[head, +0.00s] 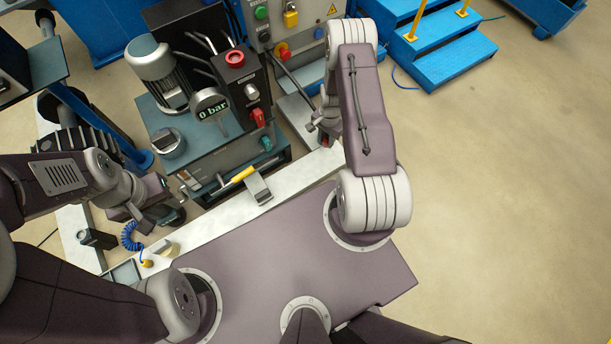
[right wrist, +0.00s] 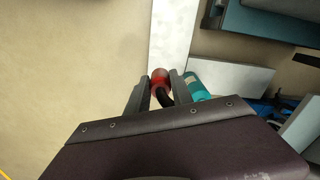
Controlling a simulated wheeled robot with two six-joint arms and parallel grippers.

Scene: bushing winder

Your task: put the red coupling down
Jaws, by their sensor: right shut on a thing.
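The red coupling (right wrist: 160,77) is between the two fingers of my right gripper (right wrist: 163,82) in the right wrist view, with a short black curved piece behind it. The right gripper is shut on it.
A pump unit with a "0 bar" gauge (head: 210,106) stands behind the ledge, with a yellow-handled tool (head: 238,178) nearby. Blue steps (head: 440,50) are at the back right. Floor on the right is clear.

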